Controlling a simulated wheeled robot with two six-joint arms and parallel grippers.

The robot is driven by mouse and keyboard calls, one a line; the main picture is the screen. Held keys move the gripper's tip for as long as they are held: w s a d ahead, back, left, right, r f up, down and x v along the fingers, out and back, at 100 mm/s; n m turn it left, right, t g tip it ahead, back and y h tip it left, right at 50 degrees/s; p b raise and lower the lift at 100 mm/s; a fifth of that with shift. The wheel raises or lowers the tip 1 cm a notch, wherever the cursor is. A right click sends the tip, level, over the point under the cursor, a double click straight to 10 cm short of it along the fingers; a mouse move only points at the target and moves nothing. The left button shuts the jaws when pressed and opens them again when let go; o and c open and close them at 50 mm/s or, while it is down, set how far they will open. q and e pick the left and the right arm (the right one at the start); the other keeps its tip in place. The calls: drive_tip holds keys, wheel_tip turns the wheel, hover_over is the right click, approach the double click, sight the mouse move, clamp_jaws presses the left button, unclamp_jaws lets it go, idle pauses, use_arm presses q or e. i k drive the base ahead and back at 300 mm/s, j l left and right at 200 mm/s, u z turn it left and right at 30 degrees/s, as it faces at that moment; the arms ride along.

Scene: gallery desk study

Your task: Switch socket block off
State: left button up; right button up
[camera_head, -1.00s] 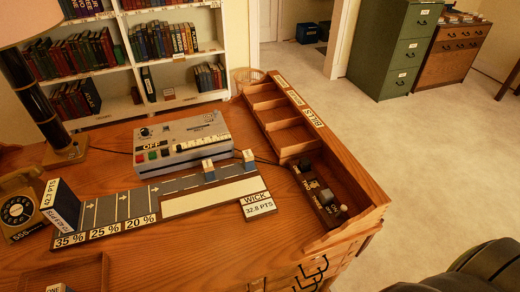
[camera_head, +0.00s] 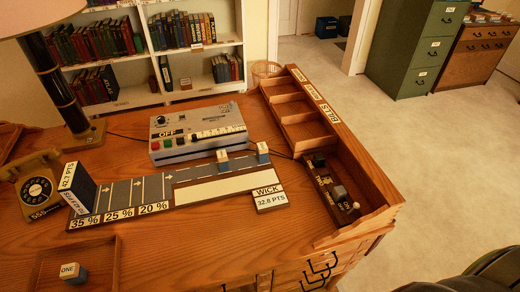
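A dark socket block (camera_head: 333,194) lies in the front compartment of the wooden organiser on the desk's right side. Several dark and grey pieces sit along its top, with pale lettering beside them and a small light knob at its near end. The lettering and any switch position are too small to read surely. Neither of my grippers shows in the head view.
The wooden organiser (camera_head: 377,184) has raised walls around the block. A grey machine (camera_head: 198,131) marked OFF, a lane board (camera_head: 230,190), a telephone (camera_head: 38,188) and a lamp (camera_head: 62,90) occupy the desk. Bare desk (camera_head: 215,240) lies in front.

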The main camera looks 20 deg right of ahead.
sight(356, 206)
drive_tip(key=z, duration=1.25)
